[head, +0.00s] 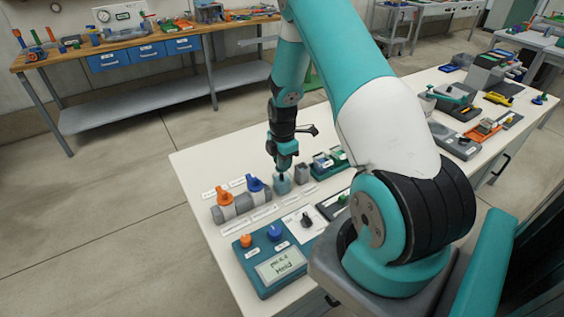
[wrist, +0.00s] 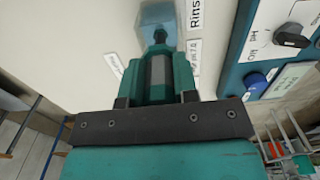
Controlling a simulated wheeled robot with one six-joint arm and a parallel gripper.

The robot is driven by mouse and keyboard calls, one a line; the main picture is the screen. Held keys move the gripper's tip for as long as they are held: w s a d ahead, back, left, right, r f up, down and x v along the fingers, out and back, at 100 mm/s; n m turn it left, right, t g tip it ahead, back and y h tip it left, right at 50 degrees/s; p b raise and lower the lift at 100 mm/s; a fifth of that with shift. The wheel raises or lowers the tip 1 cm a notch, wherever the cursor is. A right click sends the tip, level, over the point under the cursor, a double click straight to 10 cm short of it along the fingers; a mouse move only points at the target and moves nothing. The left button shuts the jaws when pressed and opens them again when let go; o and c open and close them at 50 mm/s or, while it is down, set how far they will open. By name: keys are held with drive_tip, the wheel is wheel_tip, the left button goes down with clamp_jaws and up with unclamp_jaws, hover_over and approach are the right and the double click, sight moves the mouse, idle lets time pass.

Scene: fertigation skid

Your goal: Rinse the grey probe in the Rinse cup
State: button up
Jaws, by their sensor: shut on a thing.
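My gripper (head: 284,158) points down over the white bench and is shut on the grey probe. In the wrist view the grey probe (wrist: 158,78) sits between the teal fingers, its dark tip facing away from me. The Rinse cup (head: 283,187) is a small translucent blue cup directly below my gripper. It also shows in the wrist view (wrist: 151,13), where the probe's tip overlaps it beside a label starting "Rins". I cannot tell how far the tip is inside the cup.
A grey square cup (head: 302,173) stands close to the right of the Rinse cup. Orange and blue valves (head: 240,199) stand to its left. A teal meter box (head: 270,262) reading "Hold" is at the front. A green rack (head: 328,163) stands farther right.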

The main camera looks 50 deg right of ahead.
drive_tip(key=shift+r+p, duration=2.1)
drive_tip(key=shift+r, duration=1.25)
